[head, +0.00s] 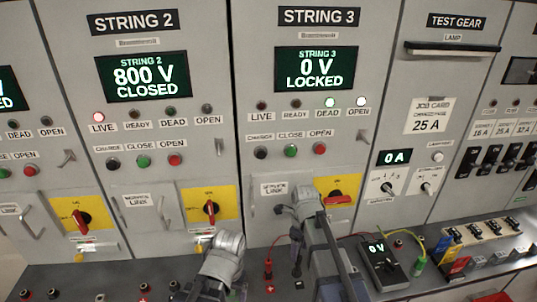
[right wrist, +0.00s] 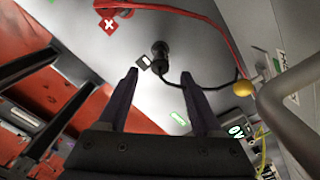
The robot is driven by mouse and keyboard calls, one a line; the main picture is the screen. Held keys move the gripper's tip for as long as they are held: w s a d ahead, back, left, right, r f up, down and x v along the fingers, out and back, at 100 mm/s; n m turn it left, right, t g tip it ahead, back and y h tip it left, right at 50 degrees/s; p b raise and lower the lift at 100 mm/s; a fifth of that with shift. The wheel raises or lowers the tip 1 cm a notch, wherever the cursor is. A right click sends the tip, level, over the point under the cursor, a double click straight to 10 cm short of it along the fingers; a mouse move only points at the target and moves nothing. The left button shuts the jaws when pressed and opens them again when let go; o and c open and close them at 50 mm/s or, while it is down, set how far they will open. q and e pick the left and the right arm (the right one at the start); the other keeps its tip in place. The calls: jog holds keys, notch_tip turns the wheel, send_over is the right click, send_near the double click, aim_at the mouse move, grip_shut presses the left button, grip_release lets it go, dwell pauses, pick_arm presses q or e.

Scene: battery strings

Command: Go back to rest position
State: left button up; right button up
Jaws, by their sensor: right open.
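My right gripper (head: 297,268) points down over the dark bench ledge in front of the STRING 3 cabinet. In the right wrist view its two dark fingers (right wrist: 164,98) are apart, with nothing held between them. A black plug (right wrist: 160,50) with a black lead stands just beyond the fingertips, clear of them. A red plug (head: 268,268) stands on the ledge to the left of the right gripper. My left arm (head: 222,258) enters at the bottom; its fingers are not visible.
The STRING 3 screen (head: 316,69) reads 0 V LOCKED, the STRING 2 screen (head: 144,76) 800 V CLOSED. A meter (head: 381,262) reading 0 V lies right of my right arm. A grey handle (right wrist: 288,105) is close on the right in the wrist view.

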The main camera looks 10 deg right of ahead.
jog(key=s+a+f+n+b, duration=0.1)
jog(key=s+a+n, duration=0.4)
jog(key=n, duration=1)
jog(key=s+a+f+n+h+b, duration=0.1)
jog(key=s+a+n, duration=0.4)
jog(key=s+n, duration=0.4)
jog(key=n, duration=0.6)
jog(key=shift+s+a, duration=0.15)
jog(key=shift+a, duration=0.1)
